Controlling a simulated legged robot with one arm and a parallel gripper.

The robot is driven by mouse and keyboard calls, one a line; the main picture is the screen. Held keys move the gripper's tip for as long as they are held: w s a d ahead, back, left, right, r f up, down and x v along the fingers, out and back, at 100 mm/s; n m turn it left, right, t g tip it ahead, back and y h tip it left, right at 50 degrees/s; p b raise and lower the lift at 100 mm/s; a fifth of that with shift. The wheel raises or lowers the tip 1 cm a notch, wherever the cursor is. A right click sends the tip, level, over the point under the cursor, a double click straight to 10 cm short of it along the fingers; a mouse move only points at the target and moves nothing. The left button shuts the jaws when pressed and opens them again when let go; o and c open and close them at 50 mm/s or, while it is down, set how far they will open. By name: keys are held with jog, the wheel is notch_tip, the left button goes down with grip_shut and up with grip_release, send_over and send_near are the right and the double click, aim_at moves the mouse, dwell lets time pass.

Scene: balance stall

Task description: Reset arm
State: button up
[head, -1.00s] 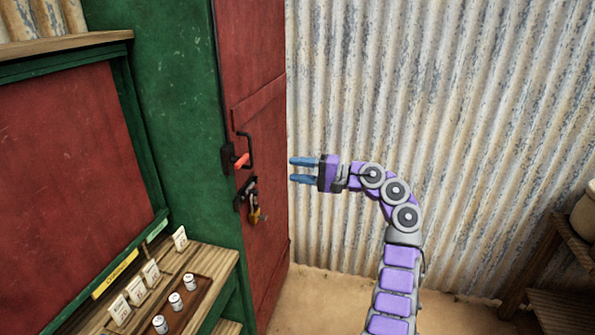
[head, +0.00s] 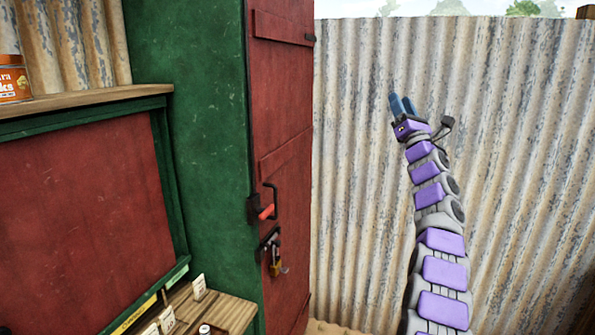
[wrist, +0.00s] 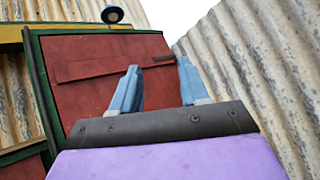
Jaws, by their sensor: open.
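My gripper (head: 402,105) is raised at the end of my purple and grey arm, in front of the corrugated wall in the head view. Its blue fingers point up and are empty. In the wrist view the two fingers (wrist: 160,88) stand apart, with the red door and corrugated metal behind them. The gripper is to the right of the red door (head: 280,110) and touches nothing that I can see.
The red door on the green cabinet (head: 190,120) has a handle with a red grip (head: 267,212) and a brass padlock (head: 275,268). A wooden shelf with small cards (head: 199,287) is at lower left. A corrugated wall (head: 350,180) stands behind my arm.

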jog(key=s+a+f+m+g+h, duration=0.35)
jog(key=s+f+m+g, duration=0.4)
jog(key=f+m, duration=0.4)
jog(key=s+a+f+m+g+h, duration=0.3)
jog(key=s+f+m+g+h, duration=0.35)
jog(key=m, duration=0.75)
jog(key=s+a+f+m+g+y, duration=0.1)
jog(key=s+f, duration=0.7)
jog(key=s, duration=0.9)
jog(key=s+a+f+m+g+y, duration=0.1)
jog(key=s+a+f+m+g, duration=0.3)
jog(key=s, duration=1.4)
jog(key=s+a+f+m+g+y, duration=0.1)
jog(key=s+a+f+m+g, duration=0.2)
jog(key=s+f+g, duration=0.5)
jog(key=s+f+m, duration=0.1)
jog(key=s+f, duration=0.3)
jog(key=s, duration=0.5)
jog(key=shift+s+f+g+y, duration=0.15)
jog(key=shift+s+g+y, duration=0.1)
jog(key=shift+g+y, duration=0.05)
